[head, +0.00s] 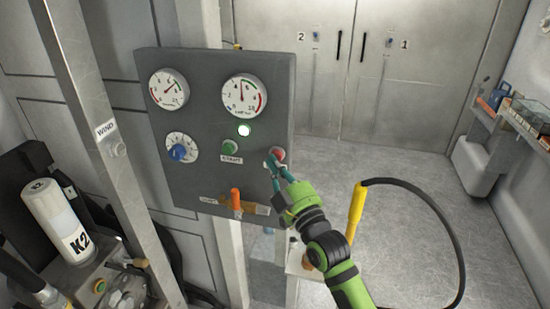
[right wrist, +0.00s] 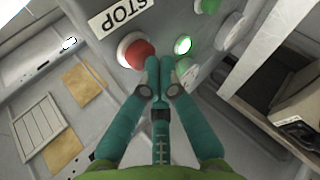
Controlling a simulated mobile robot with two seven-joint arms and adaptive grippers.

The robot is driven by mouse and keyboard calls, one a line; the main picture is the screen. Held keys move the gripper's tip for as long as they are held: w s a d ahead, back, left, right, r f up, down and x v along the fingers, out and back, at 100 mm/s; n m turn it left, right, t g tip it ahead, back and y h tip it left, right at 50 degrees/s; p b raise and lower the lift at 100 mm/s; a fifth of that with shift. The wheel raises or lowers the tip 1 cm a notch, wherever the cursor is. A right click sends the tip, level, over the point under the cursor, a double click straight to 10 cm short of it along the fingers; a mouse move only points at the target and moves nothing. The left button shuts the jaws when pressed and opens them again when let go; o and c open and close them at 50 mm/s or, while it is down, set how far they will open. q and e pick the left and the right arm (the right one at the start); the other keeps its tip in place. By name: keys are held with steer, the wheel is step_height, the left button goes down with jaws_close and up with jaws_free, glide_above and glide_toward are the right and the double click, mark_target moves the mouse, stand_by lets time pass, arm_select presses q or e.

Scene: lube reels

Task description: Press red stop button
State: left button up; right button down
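The red stop button (head: 278,153) is at the lower right of the grey control panel (head: 205,185). It shows as a red dome in a pale ring in the right wrist view (right wrist: 138,52), beside a STOP label (right wrist: 121,14). My right gripper (head: 271,164) is in front of the panel, its teal fingertips overlapping the button's lower left edge. In the right wrist view the fingertips (right wrist: 173,66) are together and empty, just to the right of the button. I cannot tell whether they touch it or the panel. My left gripper is not in view.
A yellow-handled hose (head: 356,212) is right of my arm. The floor further right is open.

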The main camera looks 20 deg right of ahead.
steer(key=shift+w+d, duration=0.15)
steer(key=shift+w, duration=0.05)
steer(key=shift+s, duration=0.15)
stand_by(0.5)
steer(key=shift+s+a+p, duration=0.5)
steer(key=shift+s, duration=0.15)
steer(key=shift+s+a+p, duration=0.55)
steer(key=shift+s+a, duration=0.15)
steer(key=shift+s, duration=0.35)
steer(key=shift+s+a+p, duration=0.5)
steer(key=shift+s+a, duration=0.2)
steer(key=shift+s, duration=0.3)
